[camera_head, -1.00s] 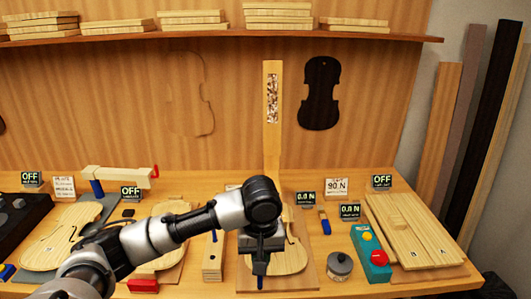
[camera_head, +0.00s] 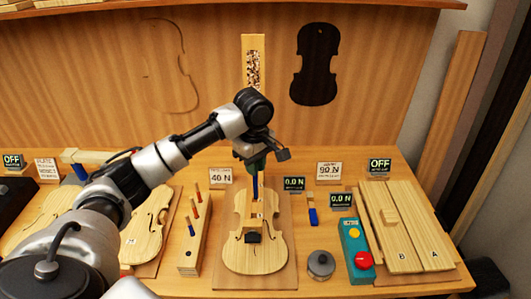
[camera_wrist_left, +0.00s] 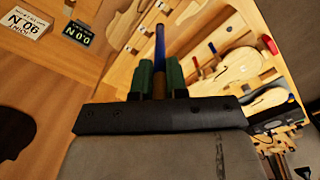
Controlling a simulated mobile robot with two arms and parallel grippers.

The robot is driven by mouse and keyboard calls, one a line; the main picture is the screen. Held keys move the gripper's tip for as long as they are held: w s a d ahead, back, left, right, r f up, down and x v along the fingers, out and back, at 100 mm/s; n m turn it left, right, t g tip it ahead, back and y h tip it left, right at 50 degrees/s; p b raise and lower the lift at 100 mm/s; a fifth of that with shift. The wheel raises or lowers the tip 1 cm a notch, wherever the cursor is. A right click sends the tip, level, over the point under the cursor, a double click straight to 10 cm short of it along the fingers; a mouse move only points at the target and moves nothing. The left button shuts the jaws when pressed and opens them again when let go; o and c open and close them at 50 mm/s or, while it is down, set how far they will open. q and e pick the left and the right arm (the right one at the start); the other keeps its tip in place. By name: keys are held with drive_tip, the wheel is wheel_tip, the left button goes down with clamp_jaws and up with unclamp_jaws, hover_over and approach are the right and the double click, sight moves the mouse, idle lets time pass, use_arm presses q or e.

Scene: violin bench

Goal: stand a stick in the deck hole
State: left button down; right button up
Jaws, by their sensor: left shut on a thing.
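My left gripper (camera_head: 257,163) is shut on a blue stick (camera_head: 255,187), which hangs roughly upright over the upper part of a violin body (camera_head: 253,262). In the left wrist view the blue stick (camera_wrist_left: 160,45) shows between the green fingers (camera_wrist_left: 160,80), with a brown part near them. I cannot tell whether the stick's lower end touches anything. A wooden block (camera_head: 191,258) left of the violin holds several sticks with red or blue parts, and a dark spot shows near its front end. I cannot make out a deck hole. My right gripper is not in view.
The violin lies on a board (camera_head: 284,278) with a small black piece (camera_head: 253,238) on it. A round grey pot (camera_head: 321,264), a teal box with a red button (camera_head: 358,248) and planks (camera_head: 405,250) stand to the right. Small signs and displays line the back.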

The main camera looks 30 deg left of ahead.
use_arm(q)
drive_tip(key=f, duration=0.1)
drive_tip(key=s+f, duration=0.1)
drive_tip(key=f, duration=0.3)
drive_tip(key=shift+s, duration=0.35)
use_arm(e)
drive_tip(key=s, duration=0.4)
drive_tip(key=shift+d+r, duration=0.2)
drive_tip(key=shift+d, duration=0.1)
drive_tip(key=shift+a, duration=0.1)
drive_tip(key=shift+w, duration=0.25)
use_arm(q)
drive_tip(key=shift+p, duration=0.65)
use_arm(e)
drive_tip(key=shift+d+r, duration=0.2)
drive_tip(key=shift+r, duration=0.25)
